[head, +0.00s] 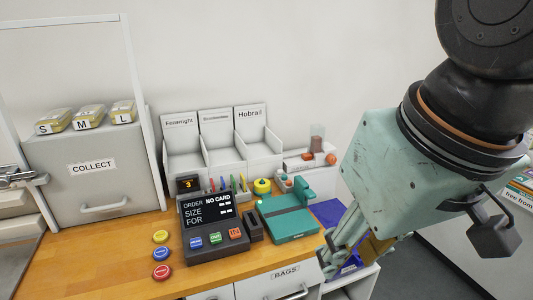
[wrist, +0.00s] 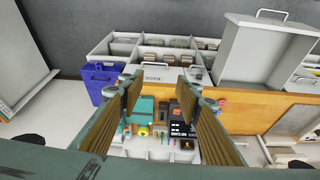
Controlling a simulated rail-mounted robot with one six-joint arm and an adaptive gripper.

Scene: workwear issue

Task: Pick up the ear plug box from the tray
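I cannot surely pick out the ear plug box or its tray in either view. A small holder with orange and white pieces (head: 287,181) stands behind the teal device (head: 288,222) in the head view, too small to identify. My gripper (wrist: 160,88) shows in the wrist view with its two ribbed fingers wide apart and nothing between them. In the head view my gripper is at the right, beyond the counter's right end, partly hidden by my own wrist. The teal device also shows between the fingers in the wrist view (wrist: 142,108), farther below.
A wooden counter (head: 120,272) carries an order terminal (head: 212,226), coloured buttons (head: 161,254), and a COLLECT cabinet (head: 93,170). Three labelled white bins (head: 215,150) stand at the wall. A blue bin (wrist: 104,82) and white compartments (wrist: 125,47) lie around the counter's front.

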